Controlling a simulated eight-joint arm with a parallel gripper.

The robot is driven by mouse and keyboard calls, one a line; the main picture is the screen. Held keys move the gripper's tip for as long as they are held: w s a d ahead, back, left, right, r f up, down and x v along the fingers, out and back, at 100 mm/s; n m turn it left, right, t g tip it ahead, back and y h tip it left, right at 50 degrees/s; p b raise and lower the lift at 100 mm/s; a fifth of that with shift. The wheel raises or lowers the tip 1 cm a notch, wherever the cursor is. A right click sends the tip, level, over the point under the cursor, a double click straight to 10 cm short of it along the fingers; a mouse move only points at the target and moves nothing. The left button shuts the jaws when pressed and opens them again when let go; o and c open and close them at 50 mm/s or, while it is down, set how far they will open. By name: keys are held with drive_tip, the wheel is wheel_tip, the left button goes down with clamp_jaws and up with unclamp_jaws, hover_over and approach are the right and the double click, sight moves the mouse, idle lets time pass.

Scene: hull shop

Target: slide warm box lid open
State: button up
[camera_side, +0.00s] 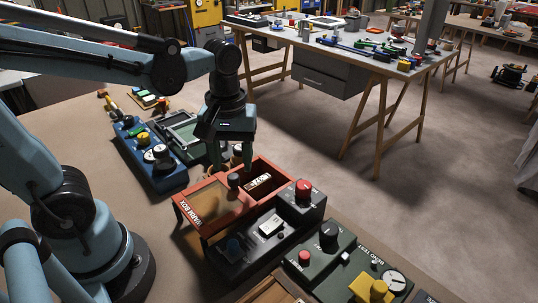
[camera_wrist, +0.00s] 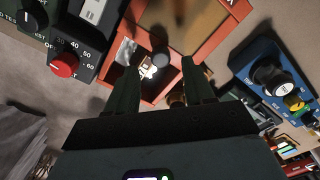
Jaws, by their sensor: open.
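The orange-red warm box (camera_side: 186,217) stands in the middle of the side view; it also shows at the top of the wrist view (camera_wrist: 202,50). Its amber lid (camera_side: 212,207) covers the near left part. The right part is uncovered, and a pale item with dark marks (camera_side: 258,183) shows inside. A dark round knob (camera_side: 233,180) stands on the lid; in the wrist view the knob (camera_wrist: 161,57) appears between my fingertips. My gripper (camera_side: 232,164) is open and points down just above the knob. I cannot tell whether the fingers touch it.
A black control box with a red knob (camera_side: 303,190) stands close against the box's right side. A green panel (camera_side: 337,262) stands at the front right.

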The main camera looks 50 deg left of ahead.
wheel_tip(320, 180, up, 8)
drive_tip(key=shift+r, duration=0.2)
idle(0.5)
wheel_tip(320, 180, down, 7)
drive_tip(key=w+a+m+t, duration=0.1)
drive_tip(key=m+t, duration=0.6)
drive_tip(key=m, duration=0.2)
drive_tip(key=shift+a+r, duration=0.15)
drive_tip(key=shift+a, duration=0.1)
idle(0.8)
